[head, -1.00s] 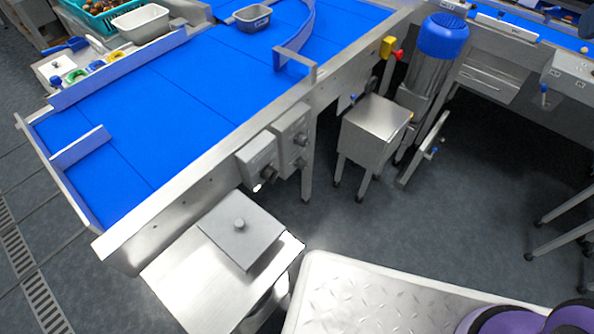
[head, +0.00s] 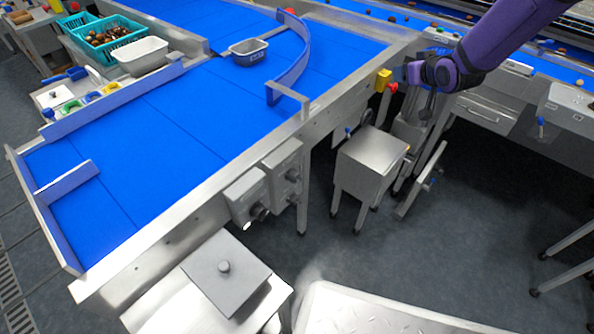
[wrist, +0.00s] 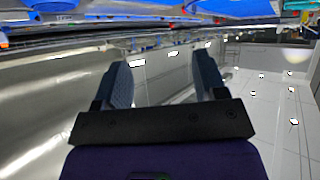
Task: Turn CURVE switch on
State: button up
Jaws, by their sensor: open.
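Two grey switch boxes with dark knobs are mounted on the near side of the blue conveyor, a left box (head: 246,193) and a right box (head: 284,166). I cannot read any label, so I cannot tell which is the CURVE switch. The curved blue belt guide (head: 292,62) is farther along. My gripper (wrist: 163,78) is open and empty in the wrist view, with two dark fingers apart. In the head view my purple arm reaches in from the upper right, its end near a yellow box with a red button (head: 384,80), well right of the switch boxes.
A steel cabinet on legs (head: 368,160) stands below the arm. A lidded steel box (head: 226,272) is at the front. A blue-handled lever (head: 541,124) is at right. Dark floor lies open at centre right.

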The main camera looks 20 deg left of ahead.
jog(key=a+f+n+y, duration=0.25)
jog(key=a+f, duration=0.65)
jog(key=f, duration=0.5)
jog(key=n+g+y, duration=0.3)
jog(key=g+y, duration=0.1)
jog(key=y, duration=0.5)
send_near(299, 203)
jog(key=a, duration=0.1)
jog(key=shift+m, duration=0.35)
jog(key=x, duration=1)
jog(key=shift+w+f, duration=0.15)
jog(key=shift+w, duration=0.15)
jog(key=c, duration=0.9)
